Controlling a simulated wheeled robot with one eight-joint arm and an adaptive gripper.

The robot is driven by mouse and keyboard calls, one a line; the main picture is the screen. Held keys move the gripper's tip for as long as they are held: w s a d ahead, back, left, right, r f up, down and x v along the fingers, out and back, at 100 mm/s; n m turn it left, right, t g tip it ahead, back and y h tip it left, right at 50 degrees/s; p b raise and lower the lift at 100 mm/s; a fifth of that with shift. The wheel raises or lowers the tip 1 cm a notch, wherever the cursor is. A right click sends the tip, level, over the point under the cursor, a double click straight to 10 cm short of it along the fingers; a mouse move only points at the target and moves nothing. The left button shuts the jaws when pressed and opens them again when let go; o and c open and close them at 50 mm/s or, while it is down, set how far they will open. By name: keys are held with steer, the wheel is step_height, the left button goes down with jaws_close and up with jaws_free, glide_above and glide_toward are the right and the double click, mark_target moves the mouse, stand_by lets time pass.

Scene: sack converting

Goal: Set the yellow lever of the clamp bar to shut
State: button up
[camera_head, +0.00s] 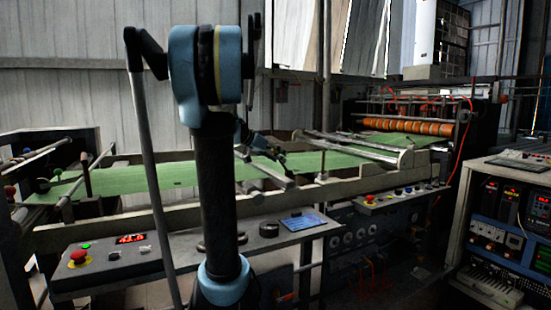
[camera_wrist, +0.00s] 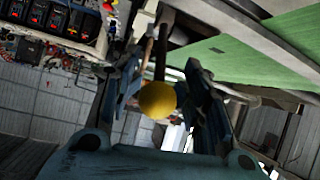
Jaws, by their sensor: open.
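The yellow lever shows in the wrist view as a round yellow knob (camera_wrist: 157,100) on a thin dark rod that runs up towards the machine frame. My gripper (camera_wrist: 163,72) is open, with one finger on each side of the knob in the picture. I see no finger clearly touching it, and the depth between them is hard to judge. In the head view my arm stands in front of the machine and hides part of it. The lever cannot be made out there, and the clamp bar is not clear in either view.
Green sheet material (camera_head: 115,180) runs across the machine between pale rails. An orange roller (camera_head: 408,126) is at the far right end. A control panel with a red button (camera_head: 77,257) stands in front. An instrument cabinet (camera_head: 505,215) is at the right.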

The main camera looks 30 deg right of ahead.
steer(key=shift+a, duration=0.1)
steer(key=v, duration=1.1)
steer(key=shift+a+r, duration=0.25)
steer(key=shift+a, duration=0.1)
